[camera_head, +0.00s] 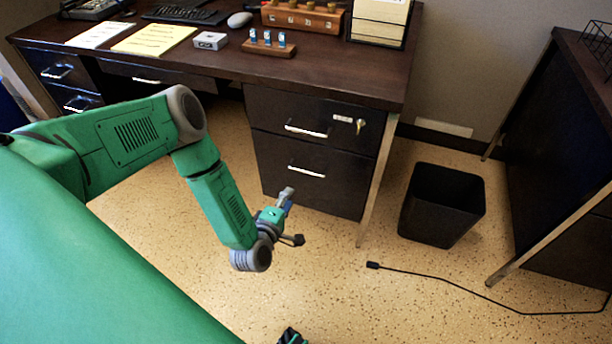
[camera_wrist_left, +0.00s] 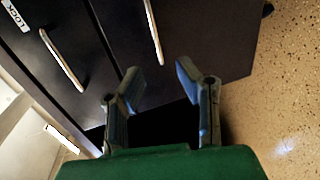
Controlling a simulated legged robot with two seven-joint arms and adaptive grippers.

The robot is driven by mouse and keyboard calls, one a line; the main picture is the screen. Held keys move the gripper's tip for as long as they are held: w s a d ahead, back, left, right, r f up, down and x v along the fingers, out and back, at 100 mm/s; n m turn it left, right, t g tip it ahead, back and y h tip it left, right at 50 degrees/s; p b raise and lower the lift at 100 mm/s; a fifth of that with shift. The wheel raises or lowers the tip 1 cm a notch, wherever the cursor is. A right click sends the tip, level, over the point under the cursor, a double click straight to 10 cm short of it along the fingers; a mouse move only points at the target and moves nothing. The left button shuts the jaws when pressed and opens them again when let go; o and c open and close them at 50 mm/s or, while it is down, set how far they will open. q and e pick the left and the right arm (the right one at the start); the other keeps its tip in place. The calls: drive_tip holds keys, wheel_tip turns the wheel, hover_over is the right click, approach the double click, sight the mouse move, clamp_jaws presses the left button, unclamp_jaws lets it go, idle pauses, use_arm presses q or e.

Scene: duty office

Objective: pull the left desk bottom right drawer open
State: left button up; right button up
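The bottom right drawer (camera_head: 280,178) of the left desk is a dark front, flush with the desk and closed. Its pale bar handle (camera_head: 306,172) also shows near the top of the left wrist view (camera_wrist_left: 154,32). My left gripper (camera_head: 287,198) is low in front of this drawer, below its handle. In the left wrist view the two fingers (camera_wrist_left: 158,80) are apart with nothing between them. They point toward the drawer front, and the handle is beyond their tips, not touched.
The upper drawer (camera_head: 276,107) above has its own handle and a key in its lock. A black bin (camera_head: 443,205) stands right of the desk, with a black cable (camera_head: 450,281) on the floor. Speckled floor (camera_head: 330,280) before the drawer is clear.

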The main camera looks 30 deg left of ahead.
sight(304, 172)
use_arm(q)
drive_tip(key=b+x, duration=0.1)
drive_tip(key=x, duration=0.3)
drive_tip(key=b+x, duration=0.1)
drive_tip(key=x, duration=0.4)
drive_tip(key=b+x, duration=0.2)
drive_tip(key=x, duration=0.2)
drive_tip(key=shift+w+a+r, duration=0.15)
drive_tip(key=shift+w+a, duration=0.2)
drive_tip(key=shift+d, duration=0.1)
clamp_jaws()
